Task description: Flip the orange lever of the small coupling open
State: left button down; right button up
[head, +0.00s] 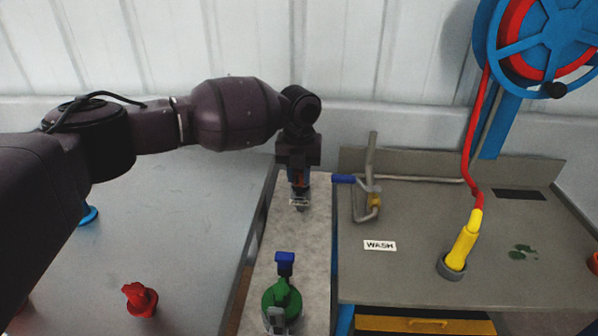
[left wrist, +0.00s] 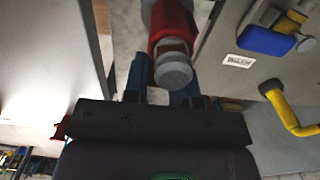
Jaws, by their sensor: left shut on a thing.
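My left gripper (head: 300,192) points straight down over the stone-coloured strip, at its far end. A small orange part, the lever (head: 299,176), shows between its fingers. The small coupling (head: 300,203) shows as a greyish metal piece just below the fingertips, mostly hidden. In the left wrist view, the blue fingers of my left gripper (left wrist: 162,92) are on either side of a red-orange piece with a rounded grey end (left wrist: 173,70). The gripper is shut on it. How far the lever is tilted cannot be told. My right gripper is not in view.
A green fitting with a blue handle (head: 283,292) stands nearer on the strip. A red knob (head: 139,298) is on the grey surface at left. A bent metal pipe (head: 370,185), a WASH label (head: 380,245) and a yellow nozzle (head: 463,243) with red hose are at right.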

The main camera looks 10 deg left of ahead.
pick_arm(q)
jog(key=s+f+t+p, duration=0.3)
jog(key=s+t+p, duration=0.3)
jog(key=t+p, duration=0.4)
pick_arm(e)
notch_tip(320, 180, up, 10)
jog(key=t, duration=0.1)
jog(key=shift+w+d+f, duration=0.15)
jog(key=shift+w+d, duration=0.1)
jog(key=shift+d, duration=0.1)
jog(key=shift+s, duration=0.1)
pick_arm(q)
jog(key=c, duration=0.9)
grip_release()
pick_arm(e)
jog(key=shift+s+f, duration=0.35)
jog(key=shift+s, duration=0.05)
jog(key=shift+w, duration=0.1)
